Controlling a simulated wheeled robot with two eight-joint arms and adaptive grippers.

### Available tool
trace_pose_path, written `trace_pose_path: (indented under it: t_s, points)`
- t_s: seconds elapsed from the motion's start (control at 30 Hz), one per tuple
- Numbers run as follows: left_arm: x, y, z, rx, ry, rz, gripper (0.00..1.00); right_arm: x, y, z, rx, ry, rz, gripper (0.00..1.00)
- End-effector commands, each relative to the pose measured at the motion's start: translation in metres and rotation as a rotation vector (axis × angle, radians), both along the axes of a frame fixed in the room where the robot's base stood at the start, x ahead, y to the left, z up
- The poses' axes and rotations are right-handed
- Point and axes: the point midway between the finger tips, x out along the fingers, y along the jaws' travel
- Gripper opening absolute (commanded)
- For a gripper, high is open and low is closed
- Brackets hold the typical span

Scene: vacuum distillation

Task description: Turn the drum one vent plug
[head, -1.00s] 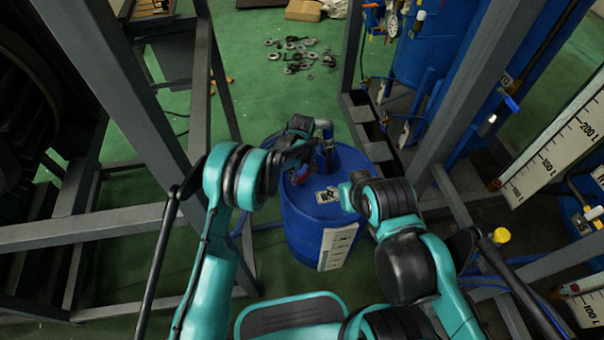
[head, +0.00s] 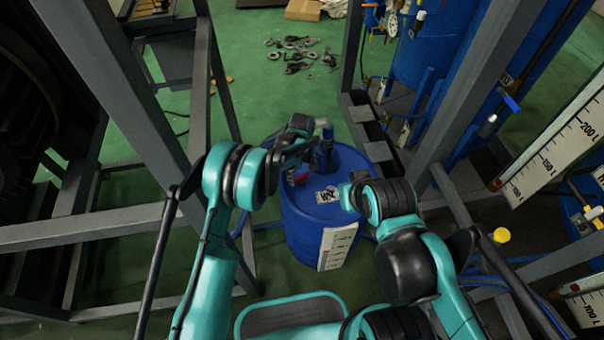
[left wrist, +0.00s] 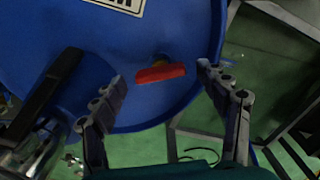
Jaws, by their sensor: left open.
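Drum one is the blue drum (head: 305,228) standing on the floor in the middle of the head view, with a label on its top. Its vent plug has a red handle (left wrist: 160,73) on the drum top near the rim, and a small bit of red (head: 301,178) shows in the head view. My left gripper (left wrist: 161,80) is open, its two fingers apart on either side of the red handle. I cannot tell whether either finger touches it. In the head view the left gripper (head: 292,163) is over the drum's left side, partly hidden by my arm. My right gripper is not visible.
A grey pipe (head: 324,132) rises from the drum top; it is close to my left gripper. Grey steel frames (head: 205,90) stand left and right of the drum. Blue tanks (head: 425,45) stand behind right. Loose metal parts (head: 300,50) lie on the green floor.

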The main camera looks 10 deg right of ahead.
Motion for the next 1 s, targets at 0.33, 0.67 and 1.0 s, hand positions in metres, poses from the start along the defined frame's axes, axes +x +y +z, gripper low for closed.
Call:
trace_pose_path:
  t_s: [0.33,0.67,1.0]
  points:
    - [0.0,0.0,0.066,0.0,0.0,0.0,0.74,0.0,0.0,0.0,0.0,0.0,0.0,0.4]
    - [0.0,0.0,0.113,0.0,0.0,0.0,0.74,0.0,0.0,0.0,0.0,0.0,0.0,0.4]
    - [0.0,0.0,0.116,0.0,0.0,0.0,0.74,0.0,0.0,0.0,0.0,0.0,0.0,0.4]
